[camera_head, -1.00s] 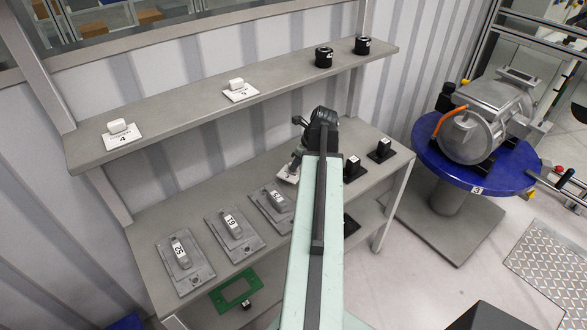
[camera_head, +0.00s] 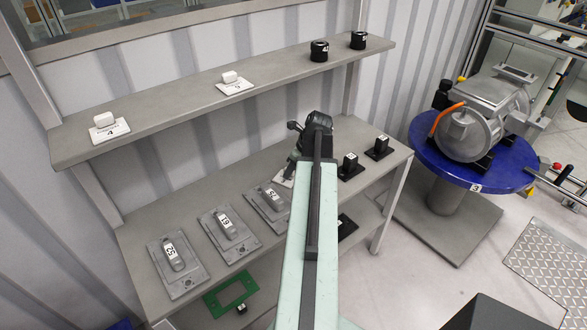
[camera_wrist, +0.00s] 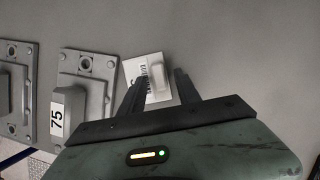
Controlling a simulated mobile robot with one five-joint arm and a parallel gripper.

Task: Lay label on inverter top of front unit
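A white label plate (camera_wrist: 136,70) with a raised white grip block (camera_wrist: 157,73) lies on the workbench (camera_head: 165,200). In the wrist view my gripper (camera_wrist: 159,76) is open, its dark fingers on either side of the block with gaps visible. In the head view my gripper (camera_head: 289,165) is low over the bench, and only a corner of the label (camera_head: 286,180) shows beside my arm. A grey motor-like unit (camera_head: 490,108) with an orange handle sits on a blue round table (camera_head: 425,150) marked 3 at the right. I cannot tell whether it is the front unit.
Several grey plates with numbered grips, one (camera_head: 178,265) at the left, line the bench. Black blocks (camera_head: 381,146) stand at its right end. The upper shelf (camera_head: 170,110) carries two white plates (camera_head: 108,130) and two black cylinders (camera_head: 319,50).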

